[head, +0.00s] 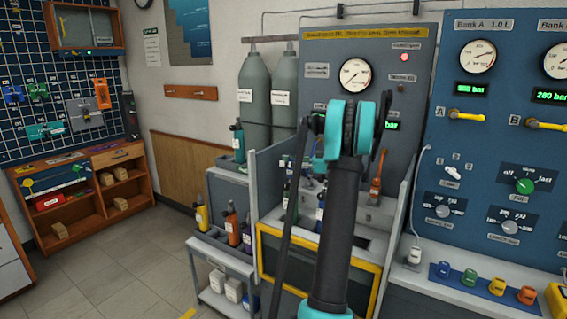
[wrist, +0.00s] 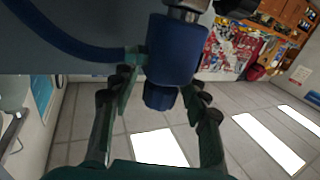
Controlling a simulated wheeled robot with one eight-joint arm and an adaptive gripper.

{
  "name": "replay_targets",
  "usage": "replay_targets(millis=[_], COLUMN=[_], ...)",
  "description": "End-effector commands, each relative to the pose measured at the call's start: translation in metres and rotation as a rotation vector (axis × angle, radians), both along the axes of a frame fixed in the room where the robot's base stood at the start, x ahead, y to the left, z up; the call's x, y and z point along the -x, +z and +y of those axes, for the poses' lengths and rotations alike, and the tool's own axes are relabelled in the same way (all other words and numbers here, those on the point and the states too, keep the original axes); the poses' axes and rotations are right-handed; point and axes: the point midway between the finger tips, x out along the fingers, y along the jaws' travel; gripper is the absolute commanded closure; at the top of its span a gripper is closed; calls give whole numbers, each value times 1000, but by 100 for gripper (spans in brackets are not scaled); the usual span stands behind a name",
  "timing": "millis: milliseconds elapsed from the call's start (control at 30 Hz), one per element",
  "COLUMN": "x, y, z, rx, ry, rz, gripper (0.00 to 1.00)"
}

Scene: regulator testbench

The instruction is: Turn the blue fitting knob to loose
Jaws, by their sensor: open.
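The blue fitting knob (wrist: 177,50) is large in the wrist view, at top centre, below a metallic stem. A smaller faceted blue end (wrist: 160,97) hangs under it. My gripper (wrist: 162,98) is open, with one dark finger on each side of this smaller end. A gap shows on both sides of it, but I cannot tell the depth between fingers and knob. In the head view my arm stands in front of the bench, and the fingers and this knob are hidden or too small to tell.
A dark blue hose (wrist: 70,45) curves in from the left in the wrist view. In the head view, grey side walls (head: 268,185) flank the bench bay, gas cylinders (head: 254,95) stand behind, and a blue control panel (head: 490,150) is at right. Floor is clear at left.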

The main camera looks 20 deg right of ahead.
Motion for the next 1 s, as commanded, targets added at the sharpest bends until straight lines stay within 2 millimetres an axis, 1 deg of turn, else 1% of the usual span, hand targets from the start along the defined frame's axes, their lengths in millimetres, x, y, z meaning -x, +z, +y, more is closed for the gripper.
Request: replay_targets(millis=[33, 300, 500, 633, 900, 933, 1000], x=[5, 32, 45, 49, 49, 49, 47], y=[0, 0, 0, 0, 0, 0, 2], z=[-10, -57, -80, -85, -86, -86, -84], rx=[0, 0, 0, 0, 0, 0, -1], ry=[-5, -3, -2, -1, 0, -1, -8], rz=[0, 0, 0, 0, 0, 0, -9], gripper=[54, 54, 54, 54, 54, 52, 52])
